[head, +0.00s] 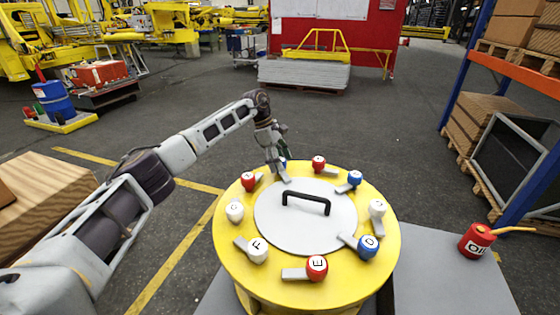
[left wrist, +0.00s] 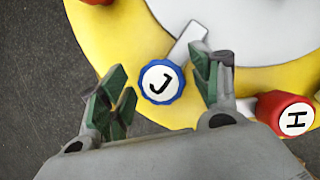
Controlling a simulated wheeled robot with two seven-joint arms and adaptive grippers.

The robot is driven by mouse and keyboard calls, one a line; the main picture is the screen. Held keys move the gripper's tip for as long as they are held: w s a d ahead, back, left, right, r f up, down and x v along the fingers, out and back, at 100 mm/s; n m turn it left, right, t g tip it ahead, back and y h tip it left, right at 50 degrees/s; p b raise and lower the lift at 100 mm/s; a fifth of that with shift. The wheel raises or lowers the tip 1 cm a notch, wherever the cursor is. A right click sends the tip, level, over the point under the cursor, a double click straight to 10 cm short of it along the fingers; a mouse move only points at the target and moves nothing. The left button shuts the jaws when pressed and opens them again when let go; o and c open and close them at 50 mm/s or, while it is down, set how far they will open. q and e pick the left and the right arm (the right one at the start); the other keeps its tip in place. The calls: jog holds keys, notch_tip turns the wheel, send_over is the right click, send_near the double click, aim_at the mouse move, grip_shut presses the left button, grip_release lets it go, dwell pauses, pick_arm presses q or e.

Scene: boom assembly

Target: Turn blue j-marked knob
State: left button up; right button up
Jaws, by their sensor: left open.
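The blue knob marked J (left wrist: 160,82) sits on the yellow ring near its outer edge in the left wrist view, with a grey lever (left wrist: 188,42) reaching toward the grey centre plate. In the head view the blue knob (head: 282,163) is mostly hidden behind my left gripper (head: 279,165) at the far side of the ring. My left gripper also shows in the left wrist view (left wrist: 165,88). It is open, with one green-padded finger on each side of the knob and gaps between. My right gripper is in neither view.
The round yellow ring (head: 228,262) carries several other lettered knobs with levers. A red knob marked H (left wrist: 292,117) is close to my left gripper's right finger. A black handle (head: 306,199) stands on the centre plate. A red oil can (head: 476,241) stands at the right.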

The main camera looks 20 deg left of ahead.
pick_arm(q)
jog(key=v, duration=1.2)
dwell(0.3)
jog(key=shift+a, duration=0.1)
dwell(0.4)
